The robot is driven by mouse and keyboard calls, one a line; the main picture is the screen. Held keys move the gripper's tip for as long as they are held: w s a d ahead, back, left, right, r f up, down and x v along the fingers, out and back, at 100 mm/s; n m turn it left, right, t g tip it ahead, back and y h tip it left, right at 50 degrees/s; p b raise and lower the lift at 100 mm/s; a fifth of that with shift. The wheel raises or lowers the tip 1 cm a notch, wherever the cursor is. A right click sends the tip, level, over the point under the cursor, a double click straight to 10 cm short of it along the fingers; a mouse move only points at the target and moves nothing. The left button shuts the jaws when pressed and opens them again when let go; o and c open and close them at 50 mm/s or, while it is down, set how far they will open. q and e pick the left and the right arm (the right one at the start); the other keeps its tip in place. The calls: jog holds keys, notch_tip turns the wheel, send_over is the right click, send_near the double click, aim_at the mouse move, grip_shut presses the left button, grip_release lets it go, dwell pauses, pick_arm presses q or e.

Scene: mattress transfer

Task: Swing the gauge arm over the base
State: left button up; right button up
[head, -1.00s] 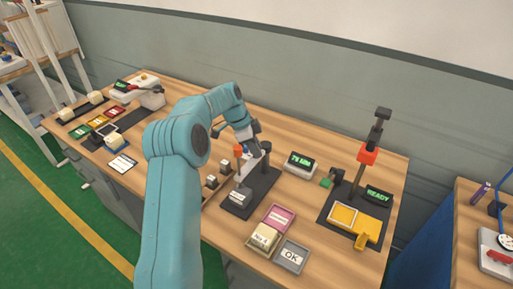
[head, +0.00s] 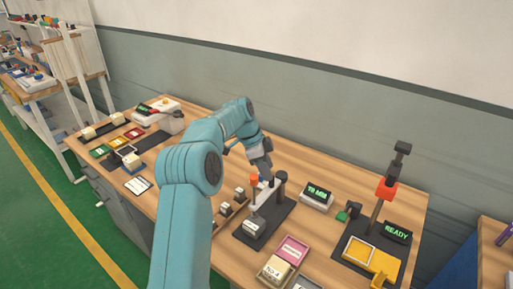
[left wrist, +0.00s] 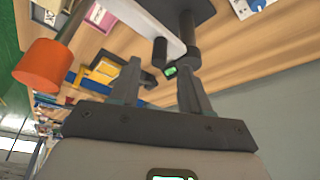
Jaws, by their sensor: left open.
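The gauge arm (head: 266,191) is a pale grey bar between a dark upright post (head: 281,185) and an orange cap (head: 254,180). It stands over a dark base plate (head: 270,226), which carries a block with a white label (head: 251,229). My left gripper (head: 265,178) is just above the bar, between cap and post. Contact cannot be told. My right gripper is not in view.
A green-lettered display (head: 317,195) stands right of the gauge. Trays (head: 289,250) lie in front. A stand with a red-orange block (head: 386,188) and a READY display (head: 397,232) is at the right. Small blocks (head: 226,208) sit left of the base.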

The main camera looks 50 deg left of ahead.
pick_arm(q)
jog(key=p+v, duration=0.1)
jog(key=v, duration=1.1)
jog(key=shift+p, duration=0.4)
